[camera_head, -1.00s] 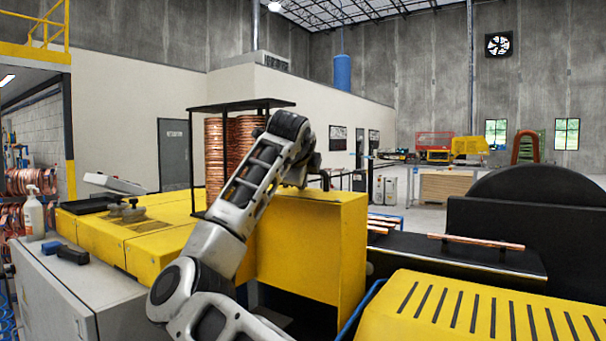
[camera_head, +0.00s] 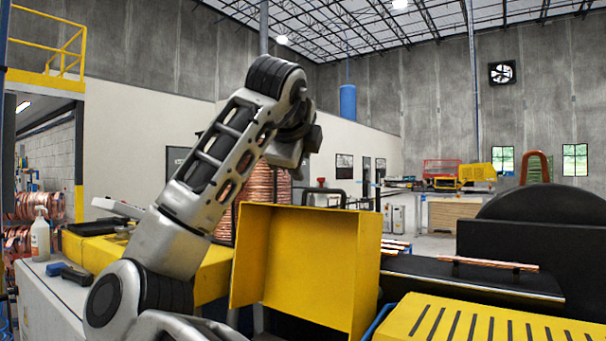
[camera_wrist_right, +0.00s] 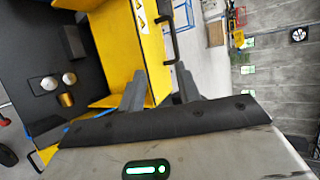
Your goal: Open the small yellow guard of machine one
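The small yellow guard (camera_head: 315,262) of the machine stands swung up in the head view, with its hollow inside facing me. Its black handle (camera_head: 323,193) sticks up at the top edge. My right gripper (camera_head: 295,158) is above and behind that edge, partly hidden by its own wrist. In the right wrist view the yellow guard (camera_wrist_right: 118,38) and black handle (camera_wrist_right: 168,38) lie just beyond the fingers. The right fingers (camera_wrist_right: 160,80) are apart, with nothing clearly gripped; whether one touches the handle or guard I cannot tell. My left gripper is out of view.
A slotted yellow cover (camera_head: 480,322) is at the front right, by a dark bench with a copper tube (camera_head: 488,263). Copper coils (camera_head: 265,190) stand behind the guard. A spray bottle (camera_head: 40,236) is on the grey cabinet at left. Round fittings (camera_wrist_right: 66,88) show in the wrist view.

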